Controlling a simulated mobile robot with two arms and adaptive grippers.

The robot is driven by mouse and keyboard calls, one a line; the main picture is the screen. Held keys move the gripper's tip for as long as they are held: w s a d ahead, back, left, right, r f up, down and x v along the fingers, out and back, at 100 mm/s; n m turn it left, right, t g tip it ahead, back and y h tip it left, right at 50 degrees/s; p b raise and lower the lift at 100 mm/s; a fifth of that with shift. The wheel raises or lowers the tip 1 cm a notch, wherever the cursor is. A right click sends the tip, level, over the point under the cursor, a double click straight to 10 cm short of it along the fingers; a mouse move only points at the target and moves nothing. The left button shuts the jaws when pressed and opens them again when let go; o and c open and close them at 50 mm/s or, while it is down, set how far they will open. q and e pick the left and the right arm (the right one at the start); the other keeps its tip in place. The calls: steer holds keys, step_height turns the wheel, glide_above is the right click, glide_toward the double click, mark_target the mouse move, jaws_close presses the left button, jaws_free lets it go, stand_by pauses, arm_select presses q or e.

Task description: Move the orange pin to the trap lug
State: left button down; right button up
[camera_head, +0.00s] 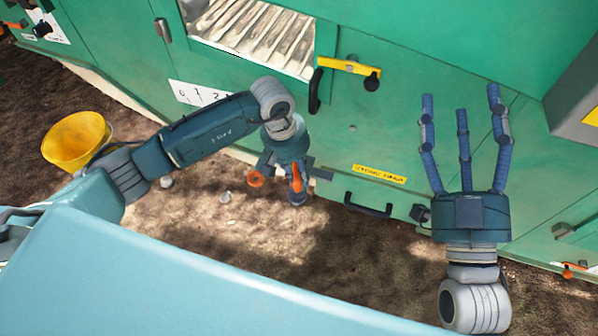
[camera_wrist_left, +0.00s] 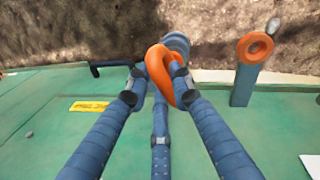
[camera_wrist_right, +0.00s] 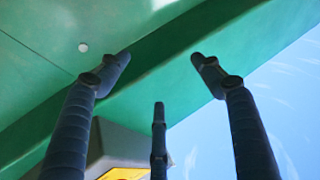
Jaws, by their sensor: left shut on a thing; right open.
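My left gripper (camera_head: 292,190) points down at the lower front of the green machine. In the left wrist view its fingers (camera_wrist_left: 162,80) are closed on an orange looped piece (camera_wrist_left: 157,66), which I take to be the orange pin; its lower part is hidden. It also shows in the head view (camera_head: 297,178). Beside it, apart from the fingers, a blue-grey bar (camera_wrist_left: 244,85) sticks out from the machine with an orange ring (camera_wrist_left: 255,47) at its end. I cannot tell whether this is the trap lug. My right gripper (camera_head: 460,100) is open and empty, fingers spread.
The green machine (camera_head: 400,135) fills the back. It carries a black handle (camera_head: 368,208), a yellow label (camera_head: 379,174) and a yellow latch bar (camera_head: 350,65). A yellow bucket (camera_head: 77,142) is at left. Pale round objects (camera_head: 225,197) lie on the bare ground.

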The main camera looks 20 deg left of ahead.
arm_select(q)
steer(key=shift+f, duration=0.3)
arm_select(e)
steer(key=shift+s+r+t, duration=0.4)
steer(key=shift+r, duration=0.35)
steer(key=shift+s+r+t, duration=0.35)
steer(key=shift+r+t, duration=0.05)
steer(key=shift+r, duration=0.3)
arm_select(q)
steer(key=c, duration=1.4)
jaws_free()
steer(key=shift+c, duration=0.2)
arm_select(e)
steer(key=shift+d+r, duration=0.1)
arm_select(q)
step_height(320, 180, up, 12)
steer(key=a, duration=0.2)
steer(key=shift+s, duration=0.4)
steer(key=shift+a+f, duration=0.1)
steer(key=shift+f, duration=0.05)
